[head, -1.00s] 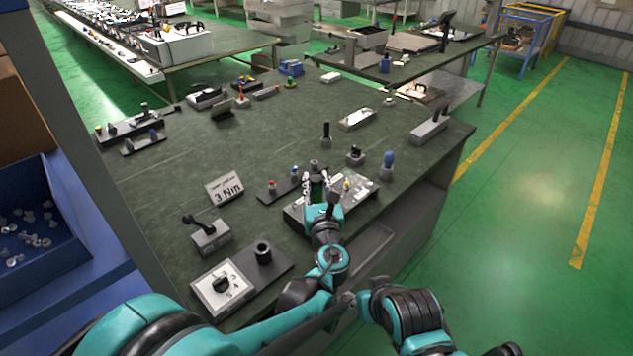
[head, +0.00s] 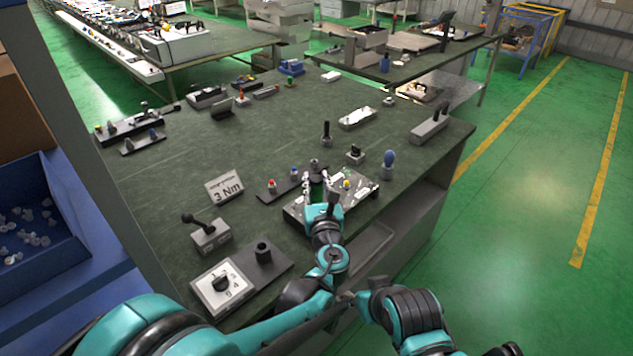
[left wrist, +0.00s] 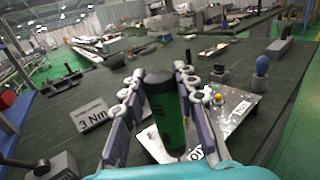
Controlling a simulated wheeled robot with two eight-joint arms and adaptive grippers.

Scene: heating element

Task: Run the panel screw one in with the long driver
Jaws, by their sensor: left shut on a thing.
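My left gripper (head: 321,184) is over the near left part of the metallic panel (head: 363,192) at the table's front edge. In the left wrist view its fingers (left wrist: 160,105) are closed around an upright green cylindrical handle with a black top, apparently the long driver (left wrist: 168,118). The driver's lower end is hidden, so I cannot tell whether it touches a screw. The panel (left wrist: 232,103) lies beyond and right of the handle, with a yellow knob (left wrist: 218,98) on it. Panel screw one cannot be made out. My right gripper is not in view.
A rack with a red-topped piece (head: 271,185) stands left of the panel. Blue-handled (head: 389,159) and black-handled (head: 326,133) tools stand behind it. The middle left tabletop is clear.

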